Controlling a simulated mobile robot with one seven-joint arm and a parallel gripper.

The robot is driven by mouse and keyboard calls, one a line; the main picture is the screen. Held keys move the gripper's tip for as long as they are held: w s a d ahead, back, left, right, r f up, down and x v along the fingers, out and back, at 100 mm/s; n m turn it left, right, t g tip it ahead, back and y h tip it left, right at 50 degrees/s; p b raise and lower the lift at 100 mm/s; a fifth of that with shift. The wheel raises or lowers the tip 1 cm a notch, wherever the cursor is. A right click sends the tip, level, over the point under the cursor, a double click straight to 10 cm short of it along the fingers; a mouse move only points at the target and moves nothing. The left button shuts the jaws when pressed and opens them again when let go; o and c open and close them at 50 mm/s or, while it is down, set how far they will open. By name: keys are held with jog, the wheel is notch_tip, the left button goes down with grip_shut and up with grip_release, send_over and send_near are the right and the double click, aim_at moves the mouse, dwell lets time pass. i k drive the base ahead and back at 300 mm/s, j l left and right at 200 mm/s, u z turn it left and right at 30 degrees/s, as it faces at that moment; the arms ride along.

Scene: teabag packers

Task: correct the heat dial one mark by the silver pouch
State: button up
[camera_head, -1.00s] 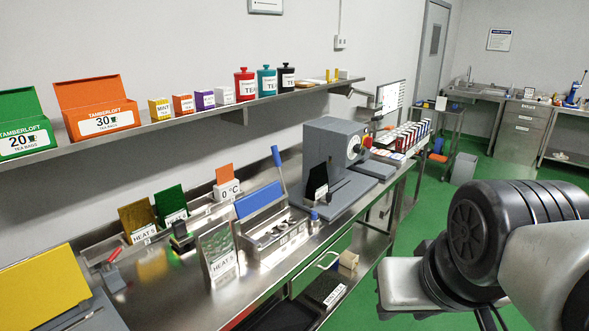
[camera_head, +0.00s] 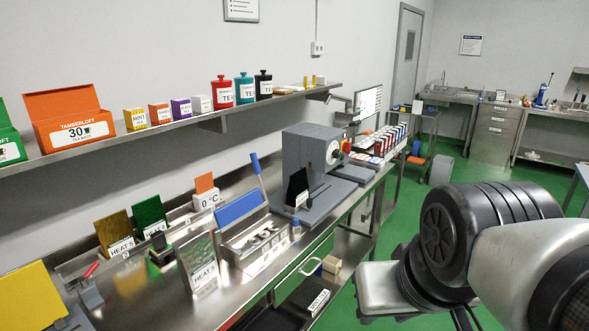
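A silver pouch (camera_head: 198,254) stands upright in a holder at the front of the steel bench, with a white "HEAT" label whose number is hard to read. A gold pouch (camera_head: 115,230) and a green pouch (camera_head: 149,211) with similar labels stand behind it to the left. A grey machine (camera_head: 303,150) stands farther along the bench. It has a round white dial (camera_head: 332,152) on its side, too small to read its setting; I cannot tell whether this is the heat dial. My arm crosses the lower right, well apart from the bench items. My gripper's fingers are not visible.
A blue-lidded steel box (camera_head: 258,243) with a blue lever behind it stands between the silver pouch and the machine. A wall shelf (camera_head: 180,124) with boxes and tins overhangs the bench. Green floor (camera_head: 340,308) is open to the right of the bench.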

aim_at(336, 153)
jog(key=i+l, duration=0.35)
jog(key=i, duration=0.15)
jog(key=i+l, duration=0.35)
jog(key=i, duration=0.2)
jog(key=i+l, duration=0.35)
jog(key=i, duration=0.15)
jog(key=i+l, duration=0.35)
jog(key=i, duration=0.2)
